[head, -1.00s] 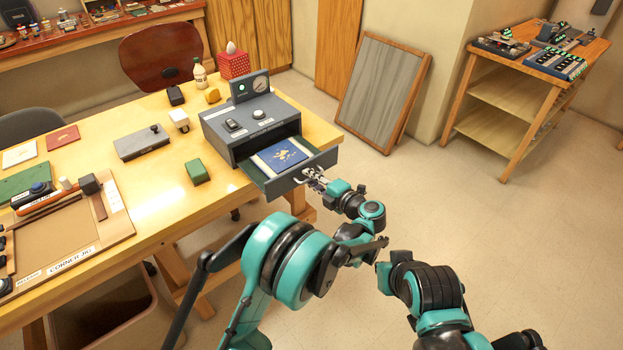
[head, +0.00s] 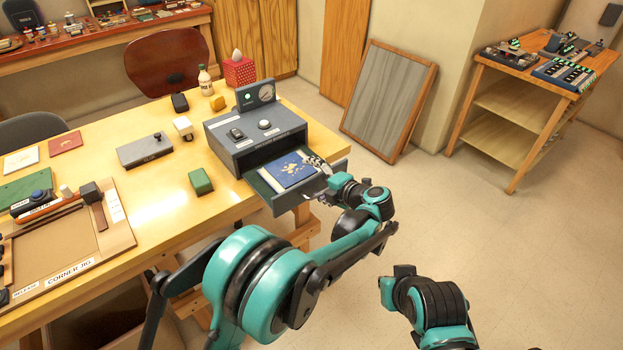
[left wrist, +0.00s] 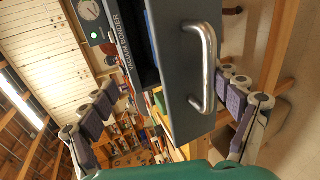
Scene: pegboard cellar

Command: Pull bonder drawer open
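The grey bonder (head: 258,128) stands at the right end of the wooden table, with a gauge and green light on top. Its drawer (head: 300,196) is pulled out to the lower right, and a blue panel with gold marks (head: 290,168) lies inside. My left gripper (head: 322,181) is at the drawer front, fingers spread. In the left wrist view, the silver handle (left wrist: 209,68) and the drawer front (left wrist: 186,85) lie between the open fingers of the left gripper (left wrist: 168,100), which do not visibly grip the handle. My right gripper is not visible; only part of that arm shows.
Left of the bonder, a green block (head: 201,181), a grey box (head: 145,150) and a corner jig (head: 70,240) lie on the table (head: 170,210). A framed panel (head: 388,100) leans on the wall. The floor to the right is clear.

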